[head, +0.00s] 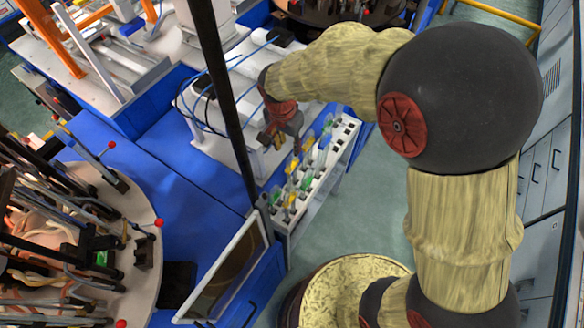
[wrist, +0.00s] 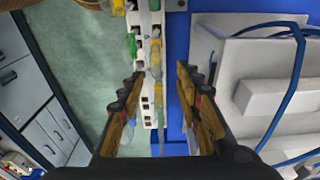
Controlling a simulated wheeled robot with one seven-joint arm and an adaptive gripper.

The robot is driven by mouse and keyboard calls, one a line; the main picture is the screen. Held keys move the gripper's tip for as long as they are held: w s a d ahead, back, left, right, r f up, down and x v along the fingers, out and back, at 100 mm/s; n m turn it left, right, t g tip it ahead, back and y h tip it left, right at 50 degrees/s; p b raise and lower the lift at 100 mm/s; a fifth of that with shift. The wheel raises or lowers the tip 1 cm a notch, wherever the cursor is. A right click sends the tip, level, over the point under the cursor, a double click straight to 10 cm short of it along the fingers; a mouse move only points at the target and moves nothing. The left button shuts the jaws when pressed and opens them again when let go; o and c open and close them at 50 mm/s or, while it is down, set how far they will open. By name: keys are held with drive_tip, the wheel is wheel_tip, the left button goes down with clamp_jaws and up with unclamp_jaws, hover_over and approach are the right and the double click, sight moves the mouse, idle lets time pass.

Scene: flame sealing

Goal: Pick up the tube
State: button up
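A white rack (head: 308,196) at the edge of the blue bench holds several slim tubes with yellow, green and blue parts. A pale tube with a yellow part (wrist: 156,62) shows in the wrist view, in the gap between my fingers as pictured. My gripper (head: 274,138) hangs by the rack's upper left side in the head view. In the wrist view my gripper (wrist: 160,74) is open, one finger on each side of the rack line. Neither finger visibly touches a tube. I cannot tell the tube's depth between the fingers, and which tube is meant is not clear.
A white machine with blue hoses (wrist: 275,95) stands close to the right finger in the wrist view. A dark upright post (head: 222,95) is left of the gripper. A round table with red-knobbed fixtures (head: 140,270) is at left. Green floor (head: 375,190) right of the rack is clear.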

sight(292, 156)
drive_tip(key=f, duration=0.5)
drive_tip(key=d+f, duration=0.1)
drive_tip(key=f, duration=0.1)
drive_tip(key=shift+w+f, duration=0.2)
drive_tip(key=shift+f, duration=0.1)
drive_tip(key=shift+d, duration=0.1)
clamp_jaws()
idle(0.5)
